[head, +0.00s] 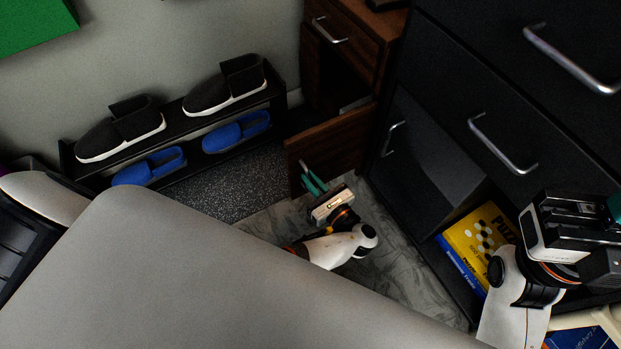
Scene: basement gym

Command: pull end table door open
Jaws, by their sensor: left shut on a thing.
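The brown wooden end table (369,52) stands at the back, with a silver-handled drawer at its top and an open dark compartment below. Its door (340,143) stands swung outward, away from the compartment. My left gripper (313,180) has teal fingers at the door's front face near its left edge, shut on the door handle (304,167), which is mostly hidden by the fingers. My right gripper (614,207) is at the right edge, away from the end table. Its fingertips are cut off, so its opening cannot be seen.
A black cabinet (455,75) with silver handles stands right of the end table, its lower door (430,150) open, with a yellow puzzle box (478,240) below. A black shoe rack (180,110) stands left. Dark carpet (235,180) lies clear between rack and door.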

